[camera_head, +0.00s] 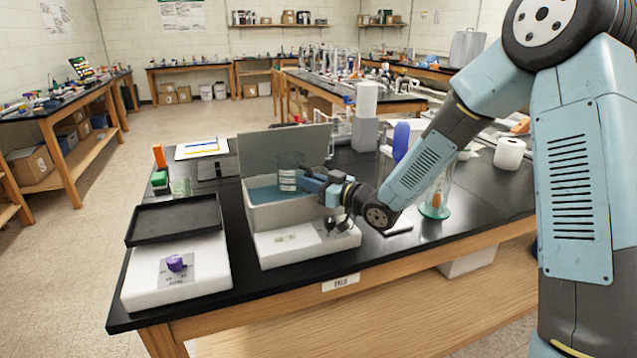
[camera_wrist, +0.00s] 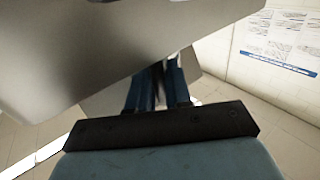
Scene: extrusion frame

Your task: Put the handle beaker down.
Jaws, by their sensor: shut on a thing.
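The handle beaker (camera_head: 289,172) is a clear glass vessel with white markings. In the head view it is upright at the end of my gripper (camera_head: 306,181), over the blue water of an open white water bath (camera_head: 262,219). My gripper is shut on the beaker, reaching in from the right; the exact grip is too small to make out. Whether the beaker's bottom touches the water or anything under it cannot be told. In the wrist view my gripper's fingers (camera_wrist: 158,88) show, but grey panels cover their tips and the beaker does not show.
The bath's raised grey lid (camera_head: 265,146) stands behind the beaker. A hot plate with a black top (camera_head: 175,217) and purple knob is at the left. A small glass beaker (camera_head: 181,187) stands behind it.

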